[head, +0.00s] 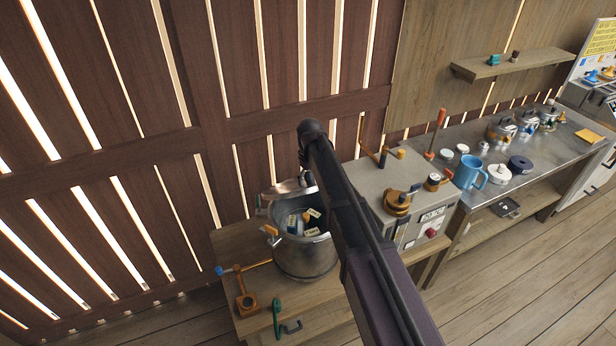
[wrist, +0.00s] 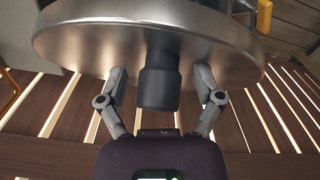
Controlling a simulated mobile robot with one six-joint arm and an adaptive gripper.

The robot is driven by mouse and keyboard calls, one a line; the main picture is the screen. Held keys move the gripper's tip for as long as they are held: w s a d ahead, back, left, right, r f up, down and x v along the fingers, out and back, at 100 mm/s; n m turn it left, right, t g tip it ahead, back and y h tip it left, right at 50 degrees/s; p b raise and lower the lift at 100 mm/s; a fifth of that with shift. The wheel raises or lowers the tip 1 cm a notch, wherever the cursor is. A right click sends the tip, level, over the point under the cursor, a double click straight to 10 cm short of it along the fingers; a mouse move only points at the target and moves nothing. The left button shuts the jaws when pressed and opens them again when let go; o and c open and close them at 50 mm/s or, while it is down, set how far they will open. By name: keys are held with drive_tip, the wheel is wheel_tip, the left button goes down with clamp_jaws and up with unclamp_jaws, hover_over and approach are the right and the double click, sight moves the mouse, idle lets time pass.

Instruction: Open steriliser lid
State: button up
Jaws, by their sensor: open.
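The steriliser (head: 303,262) is a round metal pot on the wooden bench, left of my arm in the head view. Its mouth is uncovered, and several small labelled items show inside. Its metal lid (head: 290,188) stands raised and tilted at the pot's back, partly hidden by my arm. In the wrist view the lid (wrist: 90,38) is a broad shiny disc with a black knob (wrist: 159,88). My gripper (wrist: 160,76) is open, with one finger on each side of the knob. Gaps show between the fingers and the knob. My arm hides the gripper in the head view.
A slatted wooden wall (head: 110,140) stands close behind the pot. A metal box (head: 375,185) with orange fittings is right of my arm. A blue mug (head: 468,172) stands on the metal counter farther right.

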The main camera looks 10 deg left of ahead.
drive_tip(key=s+f+b, duration=0.1)
drive_tip(key=s+d+f+b, duration=0.1)
drive_tip(key=f, duration=0.1)
drive_tip(key=shift+s+d+f+b, duration=0.1)
drive_tip(key=shift+d+f+b, duration=0.1)
drive_tip(key=shift+b, duration=0.2)
drive_tip(key=s+d+f+b, duration=0.1)
drive_tip(key=s+f+b, duration=0.1)
drive_tip(key=f+b, duration=0.4)
drive_tip(key=s+d+f+b, duration=0.2)
drive_tip(key=f+b, duration=0.3)
wheel_tip(320, 180, up, 14)
drive_tip(key=p, duration=1.4)
drive_tip(key=s+d+f+m+b, duration=0.3)
drive_tip(key=s+d+f+b, duration=0.1)
drive_tip(key=d, duration=0.5)
drive_tip(key=s+d+f+m+b, duration=0.3)
drive_tip(key=s+d+f+b, duration=0.1)
drive_tip(key=d, duration=0.5)
drive_tip(key=shift+s+d+f, duration=0.15)
drive_tip(key=shift+s, duration=0.75)
drive_tip(key=s+d+m, duration=0.3)
drive_tip(key=s+d, duration=0.4)
drive_tip(key=shift+s+d+m, duration=0.2)
drive_tip(key=shift+d+m, duration=0.05)
drive_tip(key=shift+m, duration=0.15)
